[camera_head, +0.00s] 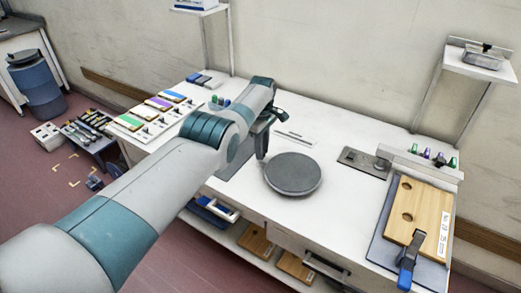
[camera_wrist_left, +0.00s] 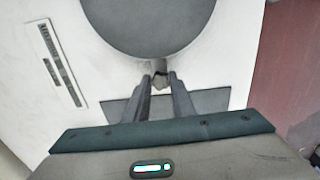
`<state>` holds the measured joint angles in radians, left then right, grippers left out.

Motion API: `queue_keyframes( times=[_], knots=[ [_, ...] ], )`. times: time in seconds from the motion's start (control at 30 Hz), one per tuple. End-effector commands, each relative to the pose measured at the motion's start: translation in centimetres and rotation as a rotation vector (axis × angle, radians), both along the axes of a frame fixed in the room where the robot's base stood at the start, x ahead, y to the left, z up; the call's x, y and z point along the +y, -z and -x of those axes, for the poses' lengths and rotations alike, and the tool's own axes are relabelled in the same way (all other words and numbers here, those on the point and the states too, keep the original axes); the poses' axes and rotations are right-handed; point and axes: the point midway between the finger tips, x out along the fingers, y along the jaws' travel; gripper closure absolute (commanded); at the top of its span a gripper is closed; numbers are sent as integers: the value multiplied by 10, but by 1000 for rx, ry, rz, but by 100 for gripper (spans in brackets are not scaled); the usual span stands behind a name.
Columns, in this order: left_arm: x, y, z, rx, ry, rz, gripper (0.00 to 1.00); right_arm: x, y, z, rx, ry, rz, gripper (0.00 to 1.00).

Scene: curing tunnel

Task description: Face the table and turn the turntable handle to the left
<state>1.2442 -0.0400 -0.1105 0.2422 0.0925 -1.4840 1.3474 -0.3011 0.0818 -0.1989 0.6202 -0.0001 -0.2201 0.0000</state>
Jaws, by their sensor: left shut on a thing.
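The turntable (camera_head: 293,174) is a round dark grey disc on the white table (camera_head: 330,219), in the middle of the head view. It also shows at the top of the left wrist view (camera_wrist_left: 150,22). Its handle (camera_wrist_left: 160,76) is a small piece at the disc's near edge in the wrist view, mostly hidden between the fingers. My left gripper (camera_wrist_left: 160,85) is shut on the handle. In the head view my left gripper (camera_head: 262,150) is at the left edge of the disc, partly hidden by my arm. My right gripper is not in view.
A wooden board (camera_head: 418,212) with a blue-handled clamp (camera_head: 408,262) lies at the table's right. Coloured samples (camera_head: 150,108) lie at the left. A dark plate (camera_head: 362,161) lies right of the disc. A small shelf (camera_head: 480,65) stands back right. The table front is clear.

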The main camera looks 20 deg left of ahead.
Motion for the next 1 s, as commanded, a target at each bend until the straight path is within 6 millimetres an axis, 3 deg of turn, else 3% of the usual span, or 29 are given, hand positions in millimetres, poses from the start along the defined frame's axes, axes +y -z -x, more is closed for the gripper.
queue_keyframes(
  times=[0.1,0.13,0.2,0.67,1.0],
  knots=[
    [1,-1,0,0,-3,-1,100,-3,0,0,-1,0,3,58],
    [1,-1,0,1,-3,-1,75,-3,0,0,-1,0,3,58],
    [1,-1,0,1,-3,-1,59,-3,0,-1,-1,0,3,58],
    [1,-5,0,1,-1,0,59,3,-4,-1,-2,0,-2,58],
    [1,-38,0,-2,-1,1,59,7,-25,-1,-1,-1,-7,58]
  ],
)
